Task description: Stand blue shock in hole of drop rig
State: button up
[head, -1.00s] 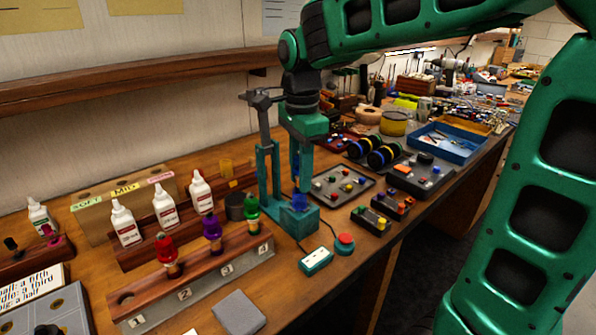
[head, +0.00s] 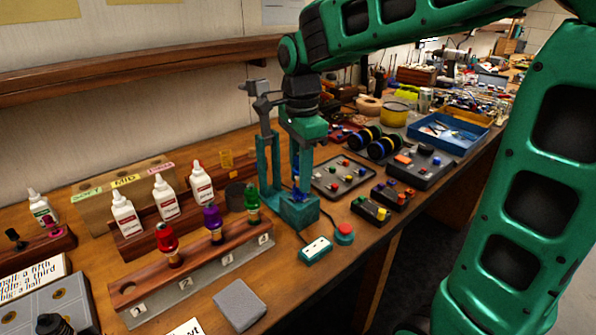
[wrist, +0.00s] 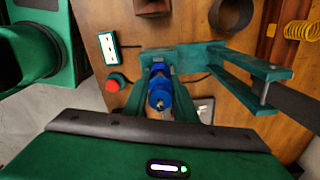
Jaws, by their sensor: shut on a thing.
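The blue shock (wrist: 158,92) is between the green fingers of my gripper (wrist: 168,103) in the wrist view, seen nearly end-on. In the head view my gripper (head: 298,186) points down over the base block of the teal drop rig (head: 299,212), shut on the shock. Only slivers of blue (head: 296,180) show between the fingers there. The shock looks upright, its lower end at the top of the block. The hole is hidden, so I cannot tell how deep the shock sits. The rig's base also shows in the wrist view (wrist: 185,57).
The rig's post and grey top arm (head: 262,95) stand close left of my gripper. A numbered rack (head: 205,262) holds red, purple and green shocks. A red button (head: 344,234) and a teal box (head: 316,250) lie in front. A parts tray (head: 343,178) is to the right.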

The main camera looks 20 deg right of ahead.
jog(key=shift+f, duration=0.15)
jog(key=o, duration=1.1)
jog(key=shift+o, duration=0.2)
notch_tip(320, 180, up, 11)
jog(key=shift+f, duration=0.15)
jog(key=s+d+f+n, duration=0.5)
jog(key=s+d+f, duration=0.3)
jog(key=s, duration=0.3)
jog(key=s+d+f+n, duration=0.6)
jog(key=s+d+f, duration=0.2)
jog(key=s, duration=0.4)
jog(key=shift+s+d+f, duration=0.15)
jog(key=shift+d+f, duration=0.1)
jog(key=shift+d, duration=0.4)
